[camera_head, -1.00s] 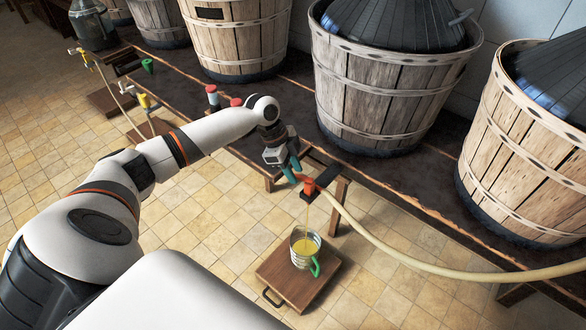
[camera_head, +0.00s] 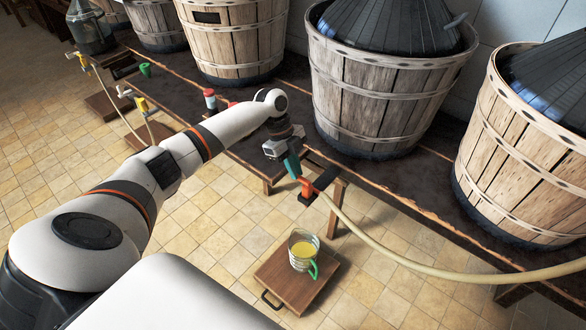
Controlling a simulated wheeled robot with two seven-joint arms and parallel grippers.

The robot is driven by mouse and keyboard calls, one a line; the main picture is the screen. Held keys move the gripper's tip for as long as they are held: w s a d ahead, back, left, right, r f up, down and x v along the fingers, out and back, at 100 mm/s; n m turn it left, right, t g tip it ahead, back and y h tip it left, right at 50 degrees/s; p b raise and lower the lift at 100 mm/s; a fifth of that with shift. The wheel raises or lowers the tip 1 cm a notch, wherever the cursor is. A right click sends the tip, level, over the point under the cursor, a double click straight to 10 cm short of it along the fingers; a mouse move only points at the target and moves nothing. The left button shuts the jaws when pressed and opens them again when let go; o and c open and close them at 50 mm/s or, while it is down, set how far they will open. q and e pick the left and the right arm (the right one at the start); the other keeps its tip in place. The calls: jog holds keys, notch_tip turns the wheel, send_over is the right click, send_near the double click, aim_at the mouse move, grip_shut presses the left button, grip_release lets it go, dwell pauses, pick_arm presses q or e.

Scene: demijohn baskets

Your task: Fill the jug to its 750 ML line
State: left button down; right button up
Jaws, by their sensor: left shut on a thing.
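The jug (camera_head: 298,263) is clear with a green handle (camera_head: 314,270) and stands upright on a low wooden board. Yellow liquid (camera_head: 303,249) fills part of it; its marks are too small to read. Above it, an orange-red tap piece (camera_head: 306,188) sits at the end of a pale hose, by the bench's front edge. No stream shows between the tap and the jug. My left gripper (camera_head: 298,176), with teal fingers, is shut on the orange-red tap piece. My right gripper is not in view.
The pale hose (camera_head: 400,262) curves to the right in front of the bench (camera_head: 400,196). Large wooden baskets (camera_head: 385,95) holding dark demijohns stand on the bench. The low board (camera_head: 283,291) has a dark handle, with open tiled floor around it.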

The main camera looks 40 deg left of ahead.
pick_arm(q)
jog(key=c, duration=1.4)
grip_release()
jog(key=shift+c, duration=0.2)
jog(key=shift+r, duration=0.1)
